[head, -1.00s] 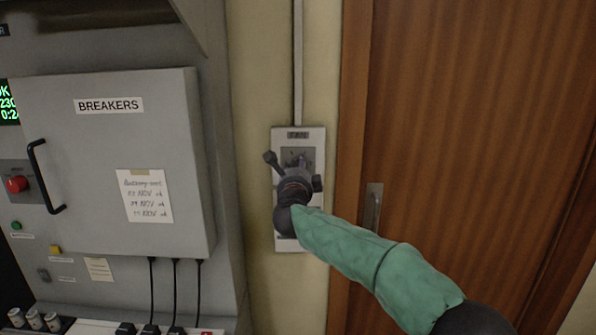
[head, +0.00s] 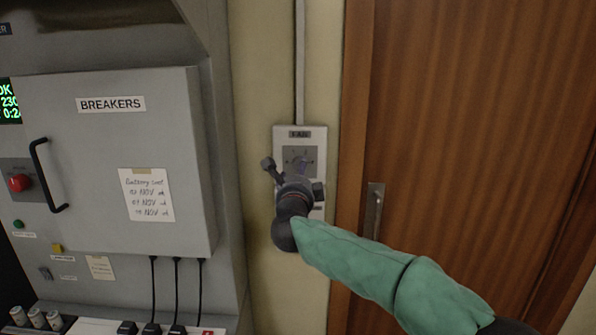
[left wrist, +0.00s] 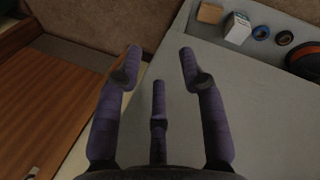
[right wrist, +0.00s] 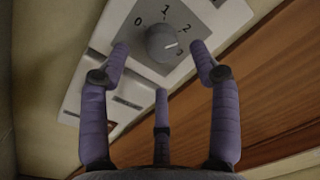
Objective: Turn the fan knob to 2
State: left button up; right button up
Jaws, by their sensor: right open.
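The fan panel (head: 309,133) is a pale wall plate with a grey dial square. In the right wrist view the round grey fan knob (right wrist: 162,43) sits on the dial, with 0, 1 and 2 printed around it. My left gripper (left wrist: 158,70) is open and empty.
A wooden door (head: 460,120) with a metal handle (head: 374,210) stands right of the panel. A grey breaker cabinet (head: 110,150) with a black handle is on the left. A grey surface (left wrist: 255,110) with small items shows in the left wrist view.

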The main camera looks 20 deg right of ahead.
jog(key=v, duration=0.7)
jog(key=shift+s+a, duration=0.2)
jog(key=shift+s, duration=0.05)
jog(key=shift+f, duration=0.1)
